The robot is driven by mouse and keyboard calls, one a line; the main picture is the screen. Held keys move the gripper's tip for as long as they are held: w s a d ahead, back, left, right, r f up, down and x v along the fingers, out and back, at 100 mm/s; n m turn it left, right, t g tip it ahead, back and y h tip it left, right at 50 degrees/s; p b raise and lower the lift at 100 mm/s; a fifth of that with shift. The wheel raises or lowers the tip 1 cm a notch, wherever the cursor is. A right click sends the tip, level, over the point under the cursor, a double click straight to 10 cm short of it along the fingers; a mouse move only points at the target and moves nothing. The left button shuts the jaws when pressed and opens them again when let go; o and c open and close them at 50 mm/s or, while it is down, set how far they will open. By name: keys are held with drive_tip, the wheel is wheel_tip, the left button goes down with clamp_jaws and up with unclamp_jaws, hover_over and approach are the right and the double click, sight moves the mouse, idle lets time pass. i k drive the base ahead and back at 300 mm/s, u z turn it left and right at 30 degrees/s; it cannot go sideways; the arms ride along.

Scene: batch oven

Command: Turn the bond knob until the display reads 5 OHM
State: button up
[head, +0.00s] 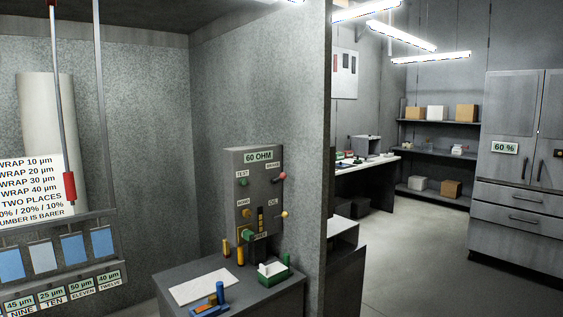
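A grey control box (240,185) stands at the back of a small dark bench, against the booth wall. The display (258,156) at its top reads 60 OHM. A small orange knob (246,214) sits under a label that seems to read BOND, at the left of the box's face. Its pointer direction is too small to tell. A green knob (248,234) is lower, and a green one (243,182) is under the TEST label. Red and yellow-tipped levers stick out at the right side. My gripper is not in view.
The bench (225,272) holds a white sheet (206,286), yellow cylinders, a blue tool and a green-and-white tray (273,272). A wall edge (326,150) stands right of it. A rod with a red handle (69,187) hangs at left. Open floor (420,260) lies at right.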

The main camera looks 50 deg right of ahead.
sight(246, 213)
drive_tip(key=k, duration=0.2)
drive_tip(key=z, duration=1.4)
drive_tip(key=i, duration=1)
drive_tip(key=k, duration=1.3)
drive_tip(key=u, duration=0.25)
drive_tip(key=i, duration=1.1)
drive_tip(key=u, duration=0.7)
drive_tip(key=i, duration=0.55)
drive_tip(key=u, duration=0.15)
